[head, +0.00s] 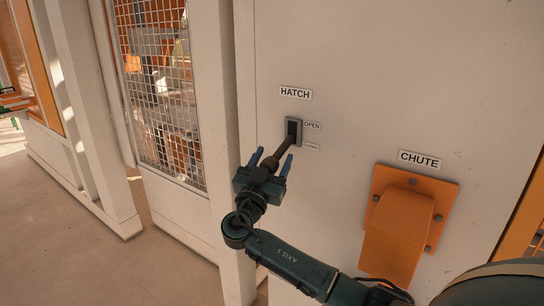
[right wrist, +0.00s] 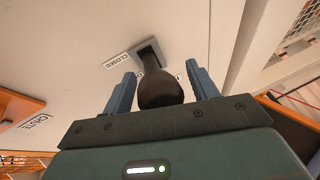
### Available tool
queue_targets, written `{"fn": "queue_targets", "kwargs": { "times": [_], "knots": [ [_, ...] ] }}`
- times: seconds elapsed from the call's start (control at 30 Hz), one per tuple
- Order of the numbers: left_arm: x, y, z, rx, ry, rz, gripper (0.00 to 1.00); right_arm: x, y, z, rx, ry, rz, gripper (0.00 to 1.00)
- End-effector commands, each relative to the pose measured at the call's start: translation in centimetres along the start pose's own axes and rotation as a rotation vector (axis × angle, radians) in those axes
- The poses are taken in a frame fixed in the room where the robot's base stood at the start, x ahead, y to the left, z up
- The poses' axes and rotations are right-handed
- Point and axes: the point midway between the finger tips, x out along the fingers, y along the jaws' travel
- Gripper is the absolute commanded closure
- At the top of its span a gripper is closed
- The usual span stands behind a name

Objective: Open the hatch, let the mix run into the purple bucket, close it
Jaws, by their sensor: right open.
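The hatch lever (head: 283,152) sticks out of a dark slot plate (head: 290,125) in the pale wall, under a HATCH sign (head: 295,93). An OPEN label is beside the slot's top, a second label lower. The lever leaves the slot's lower part and points down. My right gripper (head: 271,161) is open, with one finger on each side of the lever's end. In the right wrist view the dark knob (right wrist: 160,92) sits between the open fingers (right wrist: 161,88), with gaps visible, near the CLOSED label (right wrist: 118,60). The purple bucket and my left gripper are out of view.
An orange chute cover (head: 395,235) juts from the wall at lower right, under a CHUTE sign (head: 419,159). A wire mesh panel (head: 165,85) and a pale post stand left of the wall. Bare floor (head: 80,240) shows at lower left.

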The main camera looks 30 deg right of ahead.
Motion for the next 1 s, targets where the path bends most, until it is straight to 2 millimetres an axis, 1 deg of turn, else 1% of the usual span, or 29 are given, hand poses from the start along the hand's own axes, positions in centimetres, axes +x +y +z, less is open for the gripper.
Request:
{"fn": "queue_targets", "kwargs": {
  "times": [0.27,0.9,0.97,1.0],
  "knots": [
    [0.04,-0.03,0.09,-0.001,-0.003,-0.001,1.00,0.10,0.00,0.03,0.000,0.000,0.000,0.42],
    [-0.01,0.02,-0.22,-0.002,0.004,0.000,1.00,0.05,0.01,0.05,0.000,0.000,0.000,0.95],
    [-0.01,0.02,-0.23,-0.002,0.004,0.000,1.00,0.04,0.01,0.05,0.000,0.000,0.000,1.00],
    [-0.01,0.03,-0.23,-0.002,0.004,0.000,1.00,0.04,0.01,0.05,-0.001,0.000,0.000,1.00]
  ]
}}
